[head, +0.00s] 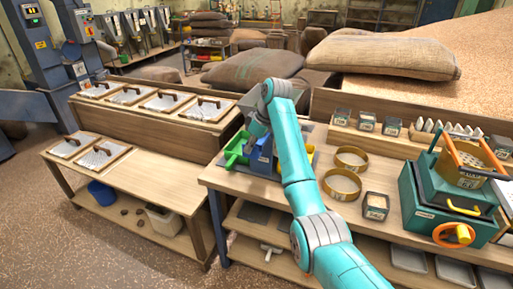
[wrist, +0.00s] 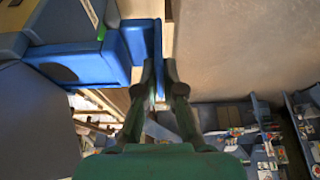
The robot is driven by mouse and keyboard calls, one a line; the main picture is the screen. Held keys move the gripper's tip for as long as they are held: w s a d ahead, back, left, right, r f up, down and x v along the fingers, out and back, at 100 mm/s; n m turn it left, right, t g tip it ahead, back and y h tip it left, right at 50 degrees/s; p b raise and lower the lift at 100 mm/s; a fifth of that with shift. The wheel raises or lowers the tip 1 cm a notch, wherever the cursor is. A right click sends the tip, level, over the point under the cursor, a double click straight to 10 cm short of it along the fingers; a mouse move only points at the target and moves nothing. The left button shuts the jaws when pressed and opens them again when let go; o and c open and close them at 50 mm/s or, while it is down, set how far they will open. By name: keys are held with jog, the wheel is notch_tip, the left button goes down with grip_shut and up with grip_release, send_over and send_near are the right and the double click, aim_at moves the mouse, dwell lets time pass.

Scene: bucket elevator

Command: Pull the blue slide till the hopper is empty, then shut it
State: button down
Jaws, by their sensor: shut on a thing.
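The blue slide (wrist: 95,62) shows in the wrist view as a flat blue plate with a rounded opening and an upturned end. It sticks out from a grey-blue body (wrist: 60,20), which seems to be the hopper's housing. My gripper (wrist: 159,68) is shut on the slide's upturned end, one finger on each side. In the head view my gripper (head: 257,132) is over the blue unit (head: 263,158) on the right bench, largely covered by my teal arm. The hopper's inside is hidden, so its fill cannot be told.
A green tray (head: 236,150) sits left of the blue unit. Brass sieve rings (head: 341,184) and a teal machine (head: 440,195) stand to the right on the bench. Sacks (head: 385,53) lie behind.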

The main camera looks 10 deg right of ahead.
jog(key=shift+s+a, duration=0.2)
jog(key=shift+s, duration=0.1)
jog(key=c, duration=1.3)
grip_release()
jog(key=shift+s, duration=0.1)
jog(key=v, duration=0.7)
jog(key=shift+r, duration=0.25)
